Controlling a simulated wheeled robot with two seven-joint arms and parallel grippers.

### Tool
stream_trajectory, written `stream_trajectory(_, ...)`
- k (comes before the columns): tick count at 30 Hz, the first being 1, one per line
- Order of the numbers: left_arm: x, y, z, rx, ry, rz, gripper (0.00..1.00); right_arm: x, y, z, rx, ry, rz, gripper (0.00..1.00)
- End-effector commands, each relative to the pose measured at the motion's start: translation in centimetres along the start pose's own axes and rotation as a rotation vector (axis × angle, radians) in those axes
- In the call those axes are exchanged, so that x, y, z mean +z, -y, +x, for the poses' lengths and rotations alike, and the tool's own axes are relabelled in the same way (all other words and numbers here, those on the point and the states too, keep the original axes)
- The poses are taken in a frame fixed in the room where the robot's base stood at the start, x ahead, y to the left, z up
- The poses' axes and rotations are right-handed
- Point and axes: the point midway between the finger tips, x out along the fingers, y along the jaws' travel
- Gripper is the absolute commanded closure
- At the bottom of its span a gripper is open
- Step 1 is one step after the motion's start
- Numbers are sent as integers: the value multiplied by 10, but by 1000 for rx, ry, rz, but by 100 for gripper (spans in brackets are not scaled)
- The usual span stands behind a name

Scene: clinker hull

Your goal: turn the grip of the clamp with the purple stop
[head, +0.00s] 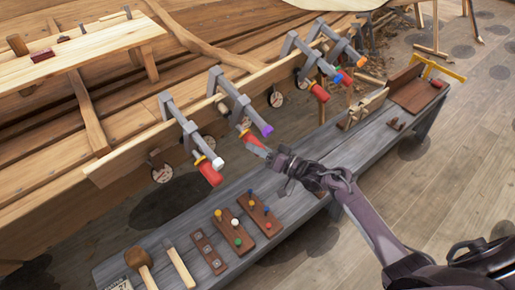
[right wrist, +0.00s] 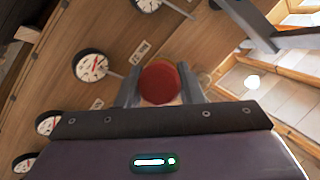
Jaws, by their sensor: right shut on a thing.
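The clamp with the purple stop (head: 267,130) hangs on the hull's upper plank, second from the left. Its grey bar (head: 232,95) slopes down to the right. Its red grip (head: 249,137) points down and to the right, below the stop. My right gripper (head: 264,151) is shut on this grip, reaching it from the lower right. In the right wrist view the round red end of the grip (right wrist: 160,82) sits between the two fingers. The fingers hide part of the grip's sides. My left gripper is not in view.
A clamp with a white stop (head: 218,164) is at left; clamps with blue (head: 337,78) and orange (head: 361,60) stops are at right. Round dials (head: 162,174) hang below the plank. A grey bench (head: 290,187) below carries a mallet (head: 138,262) and pegged boards (head: 233,232).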

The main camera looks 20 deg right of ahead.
Motion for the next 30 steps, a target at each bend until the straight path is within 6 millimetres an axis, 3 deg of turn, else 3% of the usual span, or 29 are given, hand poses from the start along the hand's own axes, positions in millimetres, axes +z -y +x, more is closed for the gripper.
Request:
stream_trajectory(16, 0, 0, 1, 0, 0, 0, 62, -1, 0, 0, -11, -3, 28, 89)
stream_trajectory(17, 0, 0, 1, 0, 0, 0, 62, -1, 0, 0, -11, -3, 28, 65)
stream_trajectory(21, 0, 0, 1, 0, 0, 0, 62, -1, 0, 0, -11, -2, 27, 47)
stream_trajectory(30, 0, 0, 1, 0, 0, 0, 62, 0, 0, -1, -11, -1, 28, 44)
